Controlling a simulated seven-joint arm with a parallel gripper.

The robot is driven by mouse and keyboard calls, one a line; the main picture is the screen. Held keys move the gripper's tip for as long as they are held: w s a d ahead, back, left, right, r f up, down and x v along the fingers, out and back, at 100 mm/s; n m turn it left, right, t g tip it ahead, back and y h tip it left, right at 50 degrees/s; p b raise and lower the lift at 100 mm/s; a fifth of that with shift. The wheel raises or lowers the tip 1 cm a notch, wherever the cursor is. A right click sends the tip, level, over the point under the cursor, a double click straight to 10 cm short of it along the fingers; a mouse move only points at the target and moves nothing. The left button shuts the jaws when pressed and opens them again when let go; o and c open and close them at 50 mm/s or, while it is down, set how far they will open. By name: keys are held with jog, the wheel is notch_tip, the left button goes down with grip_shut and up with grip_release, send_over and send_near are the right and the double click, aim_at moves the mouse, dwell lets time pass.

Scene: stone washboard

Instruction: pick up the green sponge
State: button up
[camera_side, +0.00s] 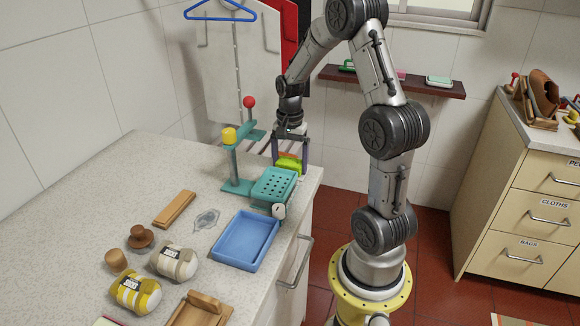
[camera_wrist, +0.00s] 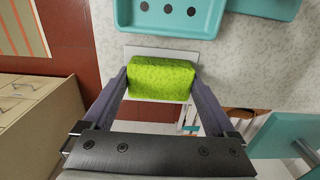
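The green sponge (camera_side: 289,163) is a bright yellow-green block near the back right corner of the counter, behind the teal perforated tray. In the wrist view the sponge (camera_wrist: 160,78) lies between the two purple-grey fingers of my gripper (camera_wrist: 160,80), with a white plate-like piece showing below it. My gripper (camera_side: 291,156) points down in the side view, with one finger on each side of the sponge. The fingertips are at or very close to the sponge's sides. Whether they press on it, and whether it is lifted, I cannot tell.
The teal perforated tray (camera_side: 274,184) is close in front of the sponge. A teal stand with a red ball (camera_side: 249,102) and a yellow knob (camera_side: 229,136) rises at left. A blue tray (camera_side: 245,239) and yarn-like bundles (camera_side: 174,262) lie nearer. The counter edge is at right.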

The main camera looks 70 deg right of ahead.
aim_at(290, 161)
jog(key=c, duration=0.4)
jog(key=shift+r, duration=0.5)
notch_tip(290, 161, up, 2)
jog(key=shift+r, duration=0.2)
jog(key=s+a+r, duration=0.4)
jog(key=s, duration=0.1)
jog(key=s+a+r, duration=0.5)
jog(key=shift+s+a+r, duration=0.15)
jog(key=shift+a+r, duration=0.1)
jog(key=shift+r, duration=0.05)
